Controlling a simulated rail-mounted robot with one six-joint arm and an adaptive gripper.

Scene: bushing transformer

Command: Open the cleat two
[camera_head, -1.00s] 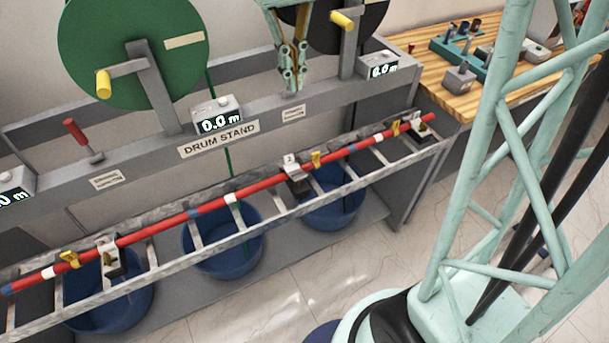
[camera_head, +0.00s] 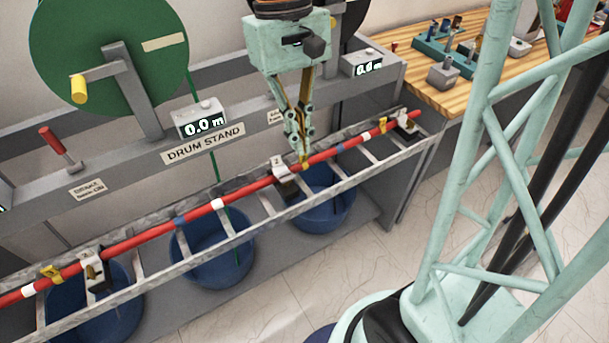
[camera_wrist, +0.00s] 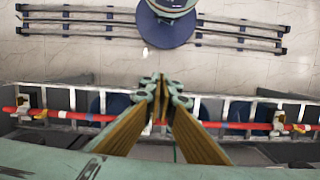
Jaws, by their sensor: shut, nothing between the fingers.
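Cleat two (camera_head: 283,168) is a pale metal clamp marked 2, sitting around the red cable (camera_head: 245,191) on the ladder rack. Its yellow latch (camera_head: 305,164) shows just to its right, partly covered by my fingertips. My gripper (camera_head: 303,153) points down with its fingers shut and empty, its tips at or just above the latch; I cannot tell whether they touch. In the wrist view my gripper (camera_wrist: 163,88) hides cleat two. The red cable (camera_wrist: 228,125) crosses behind the fingers there.
Cleat one or its like stands at the left (camera_head: 93,268), another cleat (camera_head: 406,122) at the right, each with a yellow piece beside it. The drum stand (camera_head: 215,145) with a green drum (camera_head: 110,50) is behind. Blue buckets (camera_head: 215,245) stand below the rack (camera_head: 345,183).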

